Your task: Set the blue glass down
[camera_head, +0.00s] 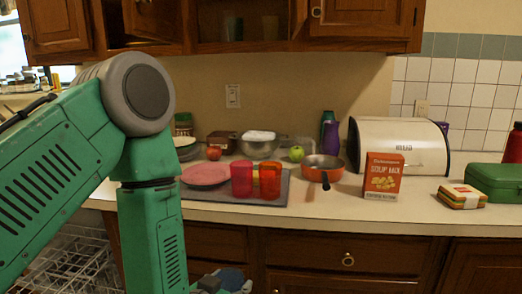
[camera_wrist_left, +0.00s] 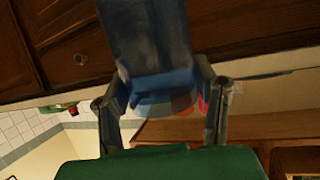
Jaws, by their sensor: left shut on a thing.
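The blue glass (camera_wrist_left: 150,40) is translucent dark blue and fills the upper middle of the left wrist view. My left gripper (camera_wrist_left: 162,75) is shut on it, one finger on each side. In the head view the left gripper (camera_head: 208,285) is low at the bottom edge, in front of the lower cabinets and below the counter top. A small blue part of the glass (camera_head: 231,278) shows beside it; the rest is cut off by the frame. My right gripper is not in view.
A grey mat (camera_head: 218,195) on the counter (camera_head: 330,212) holds a pink plate (camera_head: 206,174), a pink glass (camera_head: 241,179) and an orange glass (camera_head: 270,180). A pan (camera_head: 322,170) and a soup box (camera_head: 384,176) stand to the right. A wire rack (camera_head: 75,262) is low left.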

